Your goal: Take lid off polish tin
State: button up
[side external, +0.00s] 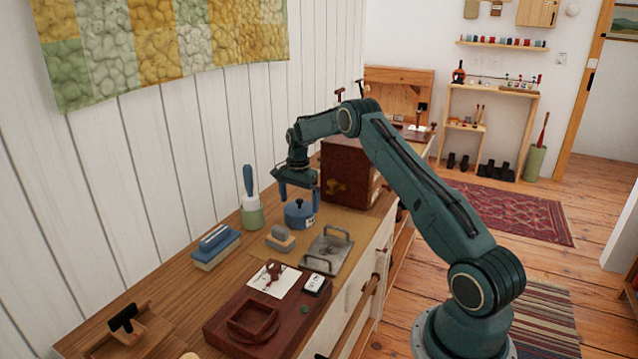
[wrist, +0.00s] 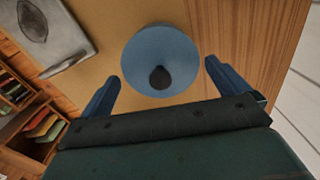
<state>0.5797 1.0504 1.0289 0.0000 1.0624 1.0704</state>
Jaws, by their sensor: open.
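The polish tin (side external: 299,221) is a squat blue tin standing on a tan mat on the counter. Its blue lid (side external: 298,206) is on top with a small dark knob. In the wrist view the round lid (wrist: 146,55) fills the upper middle, with the dark knob (wrist: 160,77) near its lower edge. My gripper (side external: 299,194) is above the tin with its blue fingers pointing down. In the wrist view my gripper (wrist: 160,88) is open, with one finger on each side of the lid and a gap to it. Nothing is held.
A metal plate with two handles (side external: 328,252) lies just in front of the tin. A grey block (side external: 280,239) and a green-and-white pot with a blue-handled brush (side external: 250,203) stand to the left. A dark red-brown box (side external: 350,172) stands close behind on the right.

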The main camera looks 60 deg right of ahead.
aim_at(299, 199)
jog(key=shift+f, duration=0.35)
jog(key=c, duration=0.6)
jog(key=shift+r, duration=0.2)
jog(key=shift+c, duration=0.2)
notch_tip(299, 199, up, 20)
jog(key=shift+f, duration=0.15)
dwell(0.3)
dwell(0.5)
